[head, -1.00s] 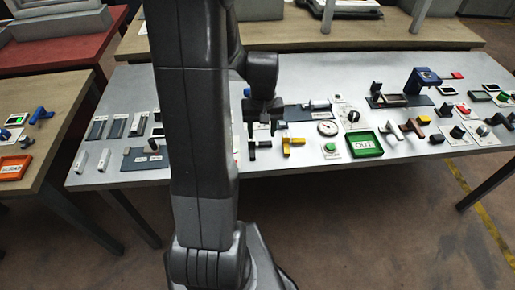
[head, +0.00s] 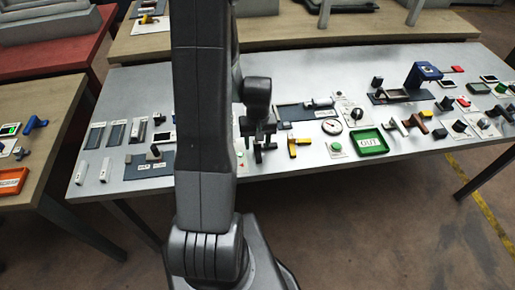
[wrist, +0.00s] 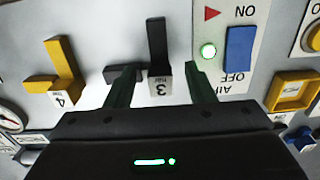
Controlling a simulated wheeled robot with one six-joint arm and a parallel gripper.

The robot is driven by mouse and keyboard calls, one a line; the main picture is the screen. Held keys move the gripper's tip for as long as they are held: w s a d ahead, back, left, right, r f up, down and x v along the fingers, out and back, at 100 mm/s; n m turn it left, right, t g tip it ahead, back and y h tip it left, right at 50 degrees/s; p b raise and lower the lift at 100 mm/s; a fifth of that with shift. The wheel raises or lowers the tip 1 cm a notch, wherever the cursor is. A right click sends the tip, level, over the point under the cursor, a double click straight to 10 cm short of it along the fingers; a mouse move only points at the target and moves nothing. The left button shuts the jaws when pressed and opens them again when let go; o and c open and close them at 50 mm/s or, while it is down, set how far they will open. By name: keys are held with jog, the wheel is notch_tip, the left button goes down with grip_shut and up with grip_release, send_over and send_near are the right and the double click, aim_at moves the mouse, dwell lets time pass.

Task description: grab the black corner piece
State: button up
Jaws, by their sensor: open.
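The black corner piece (wrist: 157,42) lies on the grey table in the wrist view, its long bar pointing away from me and its short arm to the left. A white tag marked 3 is at its near end. My gripper (wrist: 163,82) is open, one finger on each side of the tagged end; the left finger overlaps the short arm in the picture. Whether they touch, I cannot tell. In the head view my gripper (head: 258,132) is low over the table and partly hides the black piece.
A yellow corner piece (wrist: 63,66) tagged 4 lies to the left in the wrist view. To the right are a blue switch (wrist: 239,48) on an ON/OFF panel and a yellow square frame (wrist: 292,91). In the head view, the green OUT tray (head: 386,148) is to the right.

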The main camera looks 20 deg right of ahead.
grip_shut()
